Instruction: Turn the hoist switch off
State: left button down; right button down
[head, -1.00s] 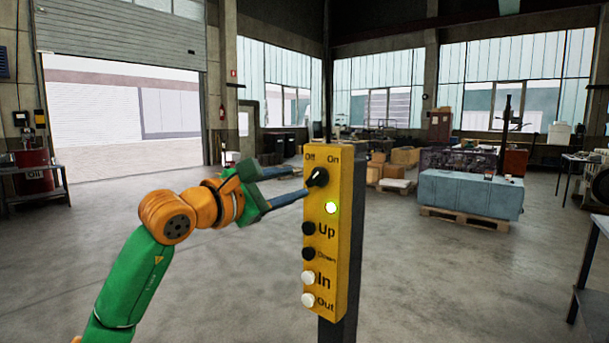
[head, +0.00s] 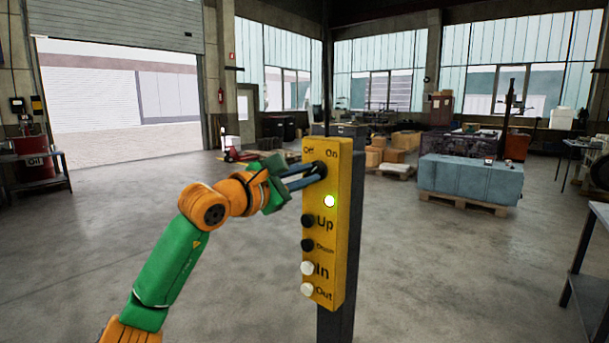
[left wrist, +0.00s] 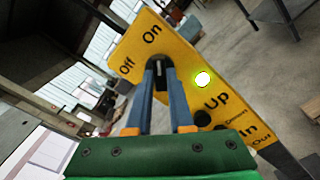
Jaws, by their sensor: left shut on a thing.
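The yellow hoist control box (head: 340,240) stands on a dark post in the middle of the head view. Its black rotary switch (head: 320,169) sits at the top below the words Off and On, mostly covered by my fingers. The round lamp (head: 330,201) below it glows green. My left gripper (head: 312,175) reaches in from the left and is shut on the switch knob. In the left wrist view, the blue fingers close around the knob (left wrist: 158,66), and the lit lamp (left wrist: 202,80) is beside it. Which way the knob points is hard to tell. My right gripper is not in view.
Black Up and Down buttons (head: 307,232) and white In and Out buttons (head: 307,278) lie below the lamp. A blue crate (head: 470,180) on a pallet stands at the back right. A metal table (head: 590,250) is at the right edge. The floor around the post is clear.

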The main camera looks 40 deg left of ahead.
pick_arm(q)
jog(key=shift+n, duration=0.3)
jog(key=n, duration=0.4)
jog(key=shift+b, duration=0.4)
jog(key=n, duration=0.4)
jog(key=shift+r+n+b, duration=0.1)
jog(key=shift+n+b, duration=0.2)
jog(key=n, duration=0.4)
jog(key=shift+r+n+b, duration=0.1)
jog(key=shift+n+b, duration=0.35)
jog(key=shift+n, duration=1.95)
jog(key=c, duration=0.8)
grip_release()
jog(key=shift+w, duration=0.1)
